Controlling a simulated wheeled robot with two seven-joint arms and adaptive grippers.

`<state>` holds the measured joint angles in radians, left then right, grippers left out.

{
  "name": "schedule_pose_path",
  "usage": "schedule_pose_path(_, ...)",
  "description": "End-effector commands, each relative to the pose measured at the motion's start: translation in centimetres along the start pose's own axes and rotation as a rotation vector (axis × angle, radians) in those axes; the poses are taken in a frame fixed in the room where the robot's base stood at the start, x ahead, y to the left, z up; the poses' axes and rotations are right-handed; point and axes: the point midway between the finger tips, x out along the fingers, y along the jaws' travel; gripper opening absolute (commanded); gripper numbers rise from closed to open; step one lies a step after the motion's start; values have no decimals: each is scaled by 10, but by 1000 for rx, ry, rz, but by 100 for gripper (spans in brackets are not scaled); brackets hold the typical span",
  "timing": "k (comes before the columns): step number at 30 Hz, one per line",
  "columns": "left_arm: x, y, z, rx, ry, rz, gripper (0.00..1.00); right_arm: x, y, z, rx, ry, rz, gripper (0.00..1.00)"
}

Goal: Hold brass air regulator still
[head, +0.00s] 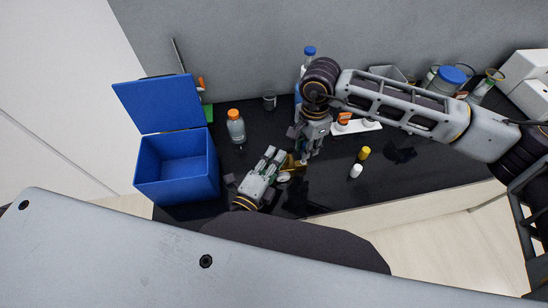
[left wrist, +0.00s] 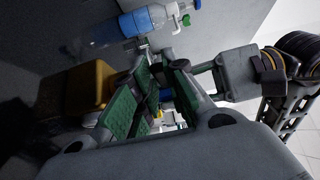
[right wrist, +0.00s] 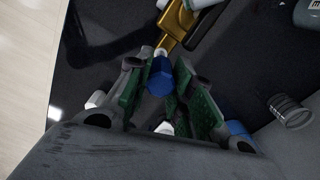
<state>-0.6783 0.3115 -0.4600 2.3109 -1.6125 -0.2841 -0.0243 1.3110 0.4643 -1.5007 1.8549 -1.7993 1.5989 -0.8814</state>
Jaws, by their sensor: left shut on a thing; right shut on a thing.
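The brass air regulator (head: 291,163) is on the dark bench between my two grippers, partly hidden by them. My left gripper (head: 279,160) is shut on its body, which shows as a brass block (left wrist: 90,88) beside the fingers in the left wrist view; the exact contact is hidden. In the right wrist view the brass body (right wrist: 180,22) lies beyond my fingers, with a pale stem leading to a blue knob (right wrist: 160,77). My right gripper (head: 304,147) reaches down from above and is shut on this blue knob, between its green pads.
An open blue box (head: 177,170) stands at left. An orange-capped bottle (head: 236,127) and a grey cup (head: 269,99) stand behind. A blue-capped bottle (head: 308,52) is close to my right arm. Small yellow (head: 364,153) and white (head: 355,171) capped vials stand to the right.

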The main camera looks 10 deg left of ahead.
Motion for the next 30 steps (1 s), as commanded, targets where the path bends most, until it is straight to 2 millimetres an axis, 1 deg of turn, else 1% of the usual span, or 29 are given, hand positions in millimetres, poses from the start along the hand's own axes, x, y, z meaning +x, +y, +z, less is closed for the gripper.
schedule_pose_path(1, -1, 4, -1, 0, 1, 7, 1, 0, 0, 0, 0, 0, 0, 0)
schedule_pose_path(5, -1, 4, -1, 0, 1, 7, 1, -3, 0, 0, 0, 1, -1, 0)
schedule_pose_path(30, -1, 4, -1, 0, 2, 7, 1, -43, 0, 0, 0, 0, -2, 0)
